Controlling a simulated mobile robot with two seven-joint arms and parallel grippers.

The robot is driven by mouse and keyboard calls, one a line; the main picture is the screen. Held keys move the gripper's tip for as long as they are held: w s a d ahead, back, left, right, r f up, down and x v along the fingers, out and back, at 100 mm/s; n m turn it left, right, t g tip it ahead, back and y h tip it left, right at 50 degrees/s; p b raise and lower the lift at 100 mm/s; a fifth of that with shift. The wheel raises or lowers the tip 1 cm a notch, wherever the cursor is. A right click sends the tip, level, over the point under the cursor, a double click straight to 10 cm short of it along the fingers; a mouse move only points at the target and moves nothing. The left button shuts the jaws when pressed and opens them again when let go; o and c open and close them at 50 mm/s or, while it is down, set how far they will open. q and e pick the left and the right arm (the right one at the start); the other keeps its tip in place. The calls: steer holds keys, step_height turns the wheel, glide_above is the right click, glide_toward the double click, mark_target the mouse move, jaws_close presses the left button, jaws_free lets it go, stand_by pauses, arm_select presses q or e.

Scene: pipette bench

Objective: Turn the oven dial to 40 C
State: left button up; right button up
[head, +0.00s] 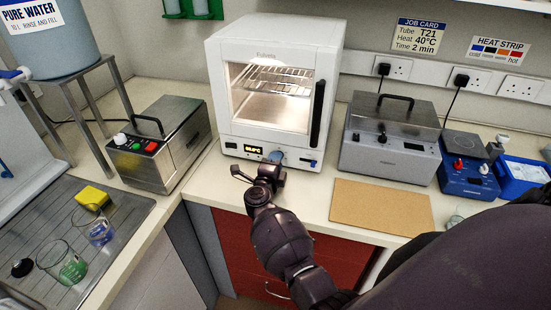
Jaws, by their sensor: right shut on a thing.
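The white oven (272,90) stands at the back of the bench with its glass door shut and its inside lit. Its small amber display (253,150) is lit, but its digits are too small to read surely. The oven dial (276,156) is on the front panel, right of the display, and partly hidden by my right gripper (272,163). The right gripper reaches up from below and is shut on the dial. My left gripper is not in view.
A job card (419,35) on the wall reads Heat 40°C. A steel bath (390,138) stands right of the oven, and a steel unit (166,143) stands left. A brown board (381,206) lies at the front. The sink tray with beakers is at lower left.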

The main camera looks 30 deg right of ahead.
steer(key=shift+f, duration=0.1)
stand_by(0.3)
steer(key=o, duration=0.9)
